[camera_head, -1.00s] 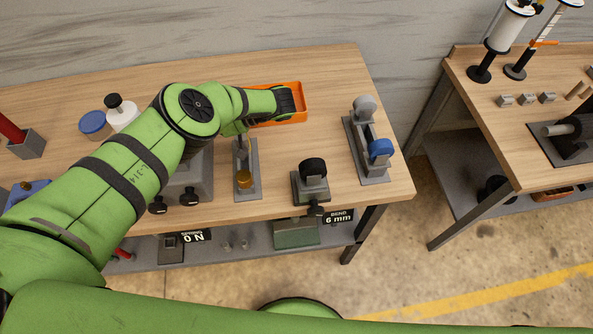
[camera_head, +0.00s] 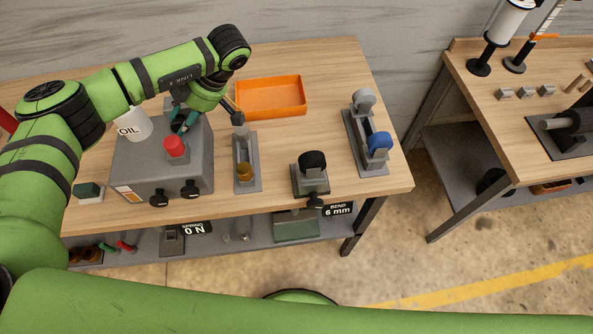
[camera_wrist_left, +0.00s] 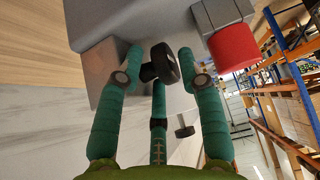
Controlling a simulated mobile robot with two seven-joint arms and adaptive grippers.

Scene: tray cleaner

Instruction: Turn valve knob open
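A black knob (camera_wrist_left: 166,63) on a short stem shows in the left wrist view beside the grey box, between my left fingers. My left gripper (camera_head: 184,122) is at the back of the grey box (camera_head: 135,165) in the head view, pointing down. In the wrist view its teal fingers (camera_wrist_left: 160,70) are spread on either side of the knob; I cannot tell whether they touch it. The knob is hidden in the head view. A red button (camera_head: 175,146) tops the box, and it also shows in the wrist view (camera_wrist_left: 233,47). My right gripper is not in view.
Two black knobs (camera_head: 190,189) are on the box's front. An orange tray (camera_head: 271,97), a slotted grey fixture (camera_head: 253,172) and a bending fixture (camera_head: 311,178) are to the right. Bare tabletop lies between them.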

